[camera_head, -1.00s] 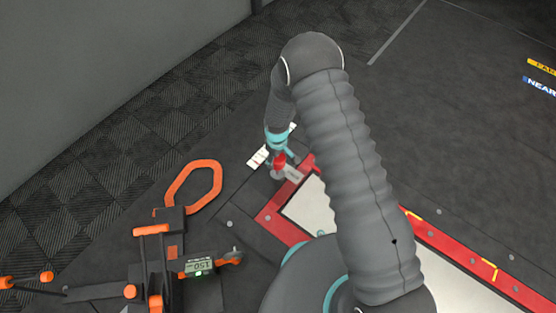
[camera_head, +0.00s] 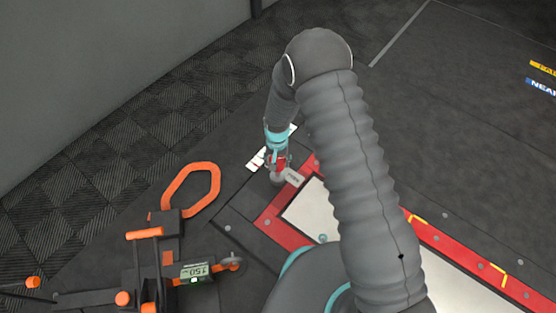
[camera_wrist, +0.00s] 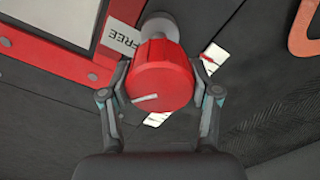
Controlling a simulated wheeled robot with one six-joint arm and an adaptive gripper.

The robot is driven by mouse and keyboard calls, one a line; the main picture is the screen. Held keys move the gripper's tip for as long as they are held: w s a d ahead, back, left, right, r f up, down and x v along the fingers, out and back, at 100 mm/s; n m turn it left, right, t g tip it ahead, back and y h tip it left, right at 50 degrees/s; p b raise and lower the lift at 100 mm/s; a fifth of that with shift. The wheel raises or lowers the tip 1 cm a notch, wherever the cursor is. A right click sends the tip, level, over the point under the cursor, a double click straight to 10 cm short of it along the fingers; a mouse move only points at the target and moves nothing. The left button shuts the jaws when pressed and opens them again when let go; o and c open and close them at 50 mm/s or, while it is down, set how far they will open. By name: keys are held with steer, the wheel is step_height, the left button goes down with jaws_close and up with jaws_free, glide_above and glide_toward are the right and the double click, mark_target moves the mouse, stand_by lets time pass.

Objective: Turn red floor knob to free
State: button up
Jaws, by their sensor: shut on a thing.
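The red floor knob (camera_wrist: 160,78) is large in the middle of the wrist view, with a white pointer line on its top toward the lower left. My gripper (camera_wrist: 160,95) has one finger on each side of the knob and is shut on it. The FREE label (camera_wrist: 122,40) lies on the floor plate up and left of the knob. In the head view my gripper (camera_head: 277,160) reaches down over the knob, which is mostly hidden by the fingers. Another white label (camera_wrist: 214,57) lies right of the knob, its text not readable.
A red frame (camera_head: 268,219) around a pale plate lies beside the knob. An orange ring handle (camera_head: 191,190) and a device with a display reading 150 (camera_head: 196,272) stand to the left. Yellow and blue floor labels (camera_head: 541,82) lie at far right.

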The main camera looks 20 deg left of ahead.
steer(key=shift+s+f+m, duration=0.15)
steer(key=shift+s+m, duration=0.1)
steer(key=shift+m, duration=0.35)
steer(key=o, duration=1.2)
steer(key=shift+c, duration=0.2)
steer(key=shift+w, duration=0.15)
step_height(320, 180, up, 12)
